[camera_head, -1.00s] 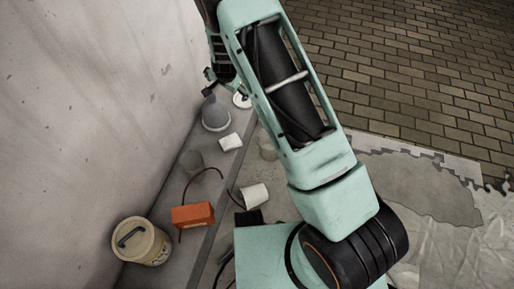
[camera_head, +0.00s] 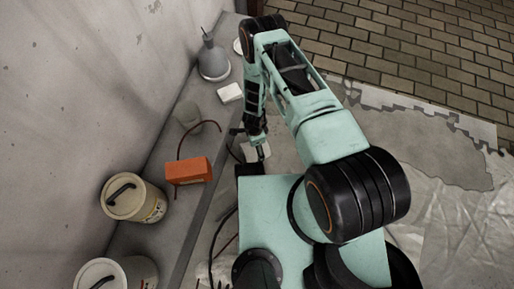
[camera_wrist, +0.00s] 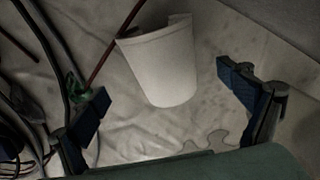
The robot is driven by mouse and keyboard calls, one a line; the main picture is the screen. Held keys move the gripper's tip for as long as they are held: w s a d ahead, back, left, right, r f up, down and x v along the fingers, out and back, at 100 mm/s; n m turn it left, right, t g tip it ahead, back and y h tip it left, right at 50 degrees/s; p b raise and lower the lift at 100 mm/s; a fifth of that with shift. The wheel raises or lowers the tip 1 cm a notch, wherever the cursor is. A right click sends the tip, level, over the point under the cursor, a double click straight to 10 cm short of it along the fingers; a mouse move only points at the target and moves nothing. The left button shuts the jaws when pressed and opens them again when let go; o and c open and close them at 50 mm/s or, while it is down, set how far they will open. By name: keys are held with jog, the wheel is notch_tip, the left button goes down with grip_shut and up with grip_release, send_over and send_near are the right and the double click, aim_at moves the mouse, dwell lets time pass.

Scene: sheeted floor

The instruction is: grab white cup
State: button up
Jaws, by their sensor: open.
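The white cup (camera_wrist: 162,65) lies on its side in the wrist view, with its mouth toward the top and its rounded base toward my gripper. My gripper (camera_wrist: 162,86) is open, with one finger on each side of the cup and a gap to both. In the head view my gripper (camera_head: 249,139) points down over the cup (camera_head: 246,153) and partly hides it. A thin reddish-brown cable or rod passes beside the cup's mouth in the wrist view.
An orange box (camera_head: 187,171) with a curved cable stands on the grey ledge, left of my gripper. A grey conical item (camera_head: 213,62), a small white block (camera_head: 230,93) and lidded buckets (camera_head: 133,199) are also along the wall. Dark cables lie near the cup.

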jog(key=f+b, duration=0.1)
jog(key=f, duration=0.1)
jog(key=f+b, duration=0.1)
jog(key=f, duration=0.2)
jog(key=f+b, duration=0.1)
jog(key=f, duration=0.1)
jog(key=shift+w+d+f, duration=0.15)
jog(key=shift+w+f, duration=0.05)
jog(key=shift+w, duration=0.05)
jog(key=shift+c, duration=0.3)
jog(key=c, duration=1.3)
jog(key=shift+o, duration=0.2)
jog(key=shift+r, duration=0.2)
